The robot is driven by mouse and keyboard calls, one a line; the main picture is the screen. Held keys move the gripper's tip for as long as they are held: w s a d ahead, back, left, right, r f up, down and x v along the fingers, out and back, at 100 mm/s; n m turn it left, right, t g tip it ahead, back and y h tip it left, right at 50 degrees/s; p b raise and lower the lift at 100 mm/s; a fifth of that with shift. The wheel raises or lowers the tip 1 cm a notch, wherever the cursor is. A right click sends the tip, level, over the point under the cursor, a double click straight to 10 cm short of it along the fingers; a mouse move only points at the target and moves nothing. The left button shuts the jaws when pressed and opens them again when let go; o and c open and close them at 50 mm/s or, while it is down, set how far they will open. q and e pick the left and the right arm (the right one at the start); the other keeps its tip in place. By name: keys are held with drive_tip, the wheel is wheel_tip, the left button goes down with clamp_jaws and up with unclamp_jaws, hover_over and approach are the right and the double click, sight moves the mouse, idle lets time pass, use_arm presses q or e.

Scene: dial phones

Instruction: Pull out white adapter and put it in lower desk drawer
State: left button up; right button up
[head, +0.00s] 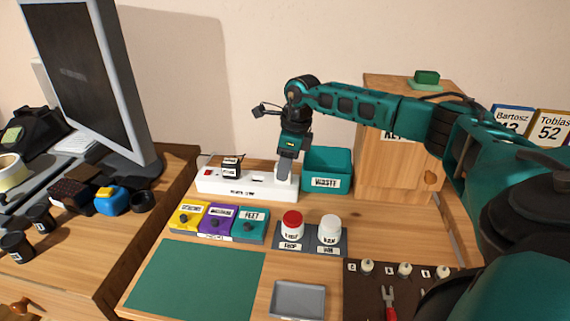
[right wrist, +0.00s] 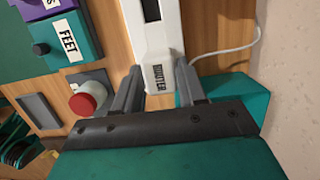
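The white adapter, labelled ROUTER (right wrist: 160,78), is at the end of the white power strip (head: 222,184). In the right wrist view it lies between the two fingers of my right gripper (right wrist: 158,80). The fingers are apart, one on each side of it; whether they touch it is hard to tell. In the head view my right gripper (head: 284,168) points down at the strip's right end and largely hides the adapter. My left gripper is not in view. A wooden front with a knob (head: 12,310) shows at the lower left, mostly cut off.
A black adapter (head: 230,167) stands on the strip. A teal waste bin (head: 328,170) is close to the right of my gripper. Labelled button boxes (head: 219,221) and red and white knobs (head: 292,226) stand in front. A green mat (head: 195,280) is bare. A monitor (head: 85,75) stands left.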

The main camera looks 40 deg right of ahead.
drive_tip(key=shift+c, duration=0.7)
drive_tip(key=shift+r, duration=0.2)
drive_tip(key=shift+p+v, duration=0.8)
drive_tip(key=shift+p, duration=0.1)
drive_tip(key=shift+w+a+r, duration=0.1)
drive_tip(key=shift+w+a+p+v, duration=0.15)
drive_tip(key=shift+p+v, duration=0.8)
drive_tip(key=shift+v, duration=0.05)
drive_tip(key=shift+w+a+p+v, duration=0.15)
drive_tip(key=shift+p+v, duration=0.8)
drive_tip(key=shift+v, duration=0.05)
